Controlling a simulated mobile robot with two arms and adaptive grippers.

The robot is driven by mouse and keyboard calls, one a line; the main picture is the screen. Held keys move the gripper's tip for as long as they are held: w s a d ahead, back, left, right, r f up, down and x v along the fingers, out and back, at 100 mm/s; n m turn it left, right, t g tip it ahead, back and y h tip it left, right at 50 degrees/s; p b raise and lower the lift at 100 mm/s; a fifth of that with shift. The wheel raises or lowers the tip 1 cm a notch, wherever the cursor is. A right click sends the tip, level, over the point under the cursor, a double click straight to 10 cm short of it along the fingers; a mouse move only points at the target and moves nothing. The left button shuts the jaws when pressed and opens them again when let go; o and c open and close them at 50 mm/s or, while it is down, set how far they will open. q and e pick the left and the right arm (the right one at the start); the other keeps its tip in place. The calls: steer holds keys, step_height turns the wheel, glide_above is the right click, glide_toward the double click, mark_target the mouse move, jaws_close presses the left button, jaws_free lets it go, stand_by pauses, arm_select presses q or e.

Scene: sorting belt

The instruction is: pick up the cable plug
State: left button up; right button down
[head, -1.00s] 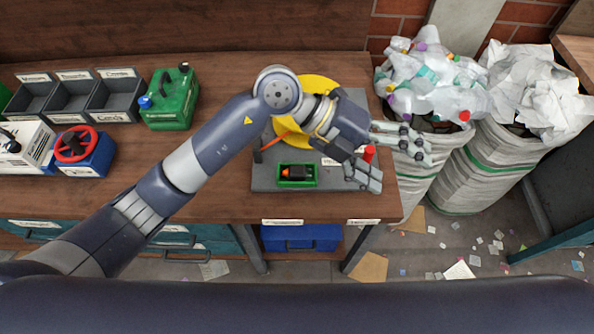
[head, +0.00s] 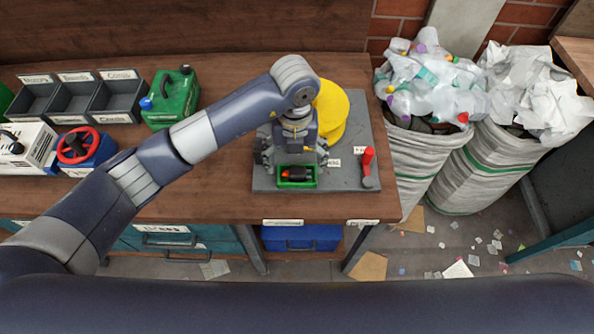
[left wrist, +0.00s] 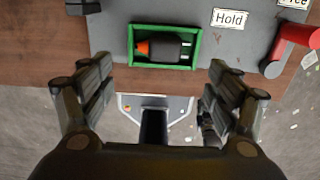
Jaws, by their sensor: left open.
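The cable plug (head: 296,174) is dark with an orange-red end and lies in a small green tray (head: 283,186) on the grey board. In the left wrist view the plug (left wrist: 166,48) lies crosswise, orange end to the left, inside the green frame of the tray (left wrist: 160,66). My left gripper (head: 295,160) points down over the board, just behind and above the tray. In the left wrist view its two fingers (left wrist: 155,85) are wide apart with nothing between them. My right gripper is not in view.
The grey board (head: 340,178) also bears a red lever (head: 368,164) at its right and a yellow disc (head: 332,110) behind. A green canister (head: 172,100), grey bins (head: 75,102) and a red valve wheel (head: 77,145) stand left. Sacks of waste (head: 425,150) stand right of the bench.

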mark_target(297, 177)
arm_select(q)
steer(key=f, duration=0.1)
steer(key=f+p, duration=0.1)
steer(key=f, duration=0.2)
steer(key=shift+s+d+f+p, duration=0.15)
steer(key=shift+d+f+p, duration=0.1)
steer(key=shift+p, duration=0.1)
steer(key=shift+f, duration=0.3)
steer(key=shift+c, duration=0.4)
steer(key=c, duration=1.4)
